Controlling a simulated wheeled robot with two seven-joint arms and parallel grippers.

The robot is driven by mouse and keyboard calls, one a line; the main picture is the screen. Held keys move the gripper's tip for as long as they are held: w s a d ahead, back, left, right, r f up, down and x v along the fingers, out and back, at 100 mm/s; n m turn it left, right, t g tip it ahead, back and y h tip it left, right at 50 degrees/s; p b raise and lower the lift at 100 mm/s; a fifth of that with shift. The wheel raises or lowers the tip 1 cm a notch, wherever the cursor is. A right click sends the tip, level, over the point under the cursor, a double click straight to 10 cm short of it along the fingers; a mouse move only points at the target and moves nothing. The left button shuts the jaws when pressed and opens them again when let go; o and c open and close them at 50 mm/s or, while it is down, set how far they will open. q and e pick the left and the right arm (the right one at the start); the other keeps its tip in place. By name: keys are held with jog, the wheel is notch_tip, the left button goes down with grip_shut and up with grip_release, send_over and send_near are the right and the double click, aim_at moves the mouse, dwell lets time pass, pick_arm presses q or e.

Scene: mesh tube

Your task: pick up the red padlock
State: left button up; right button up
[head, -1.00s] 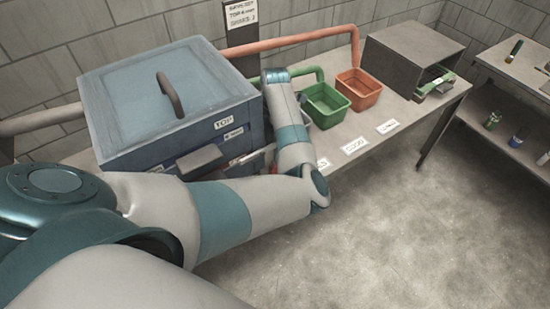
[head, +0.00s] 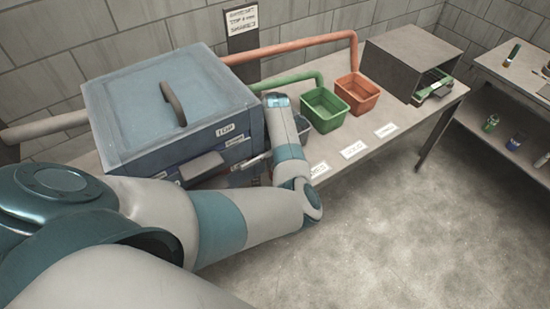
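I cannot make out a red padlock in the head view. The blue-grey box (head: 150,140) with a dark lid handle and a "TOP" label stands on the table at the left. My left arm reaches in front of it, and its forearm stands at the box's right front corner. A slim grey part, probably my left gripper (head: 256,160), shows beside the forearm, close to the box's front. It is too small and covered to tell whether it is open or holds anything. My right gripper is not in view.
A green bin (head: 324,108) and an orange bin (head: 357,93) stand right of the forearm, with white labels in front. A grey open-fronted box (head: 405,62) stands further right. Shelves (head: 510,110) with small items are at the far right. Pipes run along the wall.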

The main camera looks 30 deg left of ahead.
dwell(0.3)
pick_arm(q)
grip_shut()
jog(key=shift+r, duration=0.15)
notch_tip(320, 180, up, 28)
jog(key=b, duration=0.3)
dwell(0.5)
